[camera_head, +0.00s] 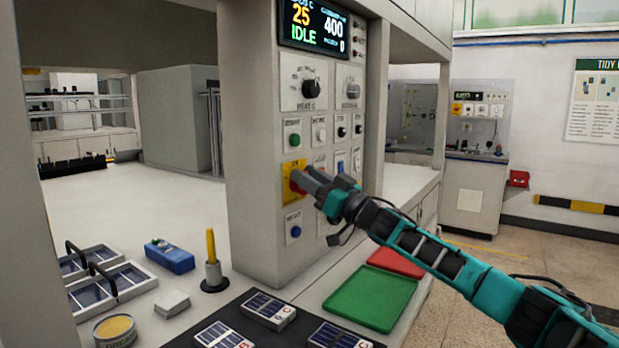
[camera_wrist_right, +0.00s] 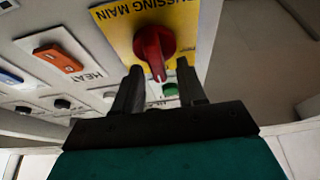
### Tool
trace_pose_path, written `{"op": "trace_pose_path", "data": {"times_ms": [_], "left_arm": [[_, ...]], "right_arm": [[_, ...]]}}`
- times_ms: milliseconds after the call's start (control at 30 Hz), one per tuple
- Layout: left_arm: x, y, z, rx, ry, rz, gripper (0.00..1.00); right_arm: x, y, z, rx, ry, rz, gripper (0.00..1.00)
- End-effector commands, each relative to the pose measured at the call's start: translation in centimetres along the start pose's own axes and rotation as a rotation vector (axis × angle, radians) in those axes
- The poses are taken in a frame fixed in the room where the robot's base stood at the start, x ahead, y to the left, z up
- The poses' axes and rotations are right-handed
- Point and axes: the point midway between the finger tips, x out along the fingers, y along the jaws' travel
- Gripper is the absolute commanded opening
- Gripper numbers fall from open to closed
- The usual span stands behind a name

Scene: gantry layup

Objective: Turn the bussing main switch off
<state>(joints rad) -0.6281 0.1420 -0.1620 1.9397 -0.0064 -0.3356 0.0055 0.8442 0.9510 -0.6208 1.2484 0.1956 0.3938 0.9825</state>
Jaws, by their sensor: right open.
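The bussing main switch is a red rotary knob (camera_wrist_right: 154,50) on a yellow plate (camera_wrist_right: 120,22) lettered "BUSSING MAIN", seen upside down in the right wrist view. In the head view its yellow plate (camera_head: 289,170) is on the front of the grey control column, with the knob partly hidden by my gripper. My right gripper (camera_head: 312,180) is open in front of the switch. In the wrist view its two fingers (camera_wrist_right: 160,88) point at the knob, one to each side of its lower end. I cannot tell whether they touch it. My left gripper is not in view.
Other knobs and buttons crowd the panel, including a green button (camera_head: 294,140), a blue button (camera_head: 296,231) and an orange rocker (camera_wrist_right: 58,58). A display (camera_head: 318,24) reads IDLE. Below are a green tray (camera_head: 370,299), a red tray (camera_head: 397,262) and a dark mat with solar-cell pieces.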

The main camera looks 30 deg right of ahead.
Motion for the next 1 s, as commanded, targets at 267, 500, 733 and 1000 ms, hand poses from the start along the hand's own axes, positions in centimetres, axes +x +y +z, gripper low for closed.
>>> {"op": "trace_pose_path", "data": {"times_ms": [267, 500, 733, 1000], "left_arm": [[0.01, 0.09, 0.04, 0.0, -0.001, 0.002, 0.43], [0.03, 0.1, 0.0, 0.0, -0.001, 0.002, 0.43], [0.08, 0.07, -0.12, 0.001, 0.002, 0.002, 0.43], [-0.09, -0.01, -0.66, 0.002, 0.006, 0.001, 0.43]], "right_arm": [[-0.03, 0.01, 0.01, 0.0, 0.0, 0.0, 0.24], [-0.06, 0.01, 0.13, 0.0, -0.002, 0.001, 0.01], [-0.1, -0.02, 0.35, 0.001, -0.006, 0.001, 0.0], [-0.1, -0.11, 0.49, -0.042, -0.011, -0.017, 0.0]]}}
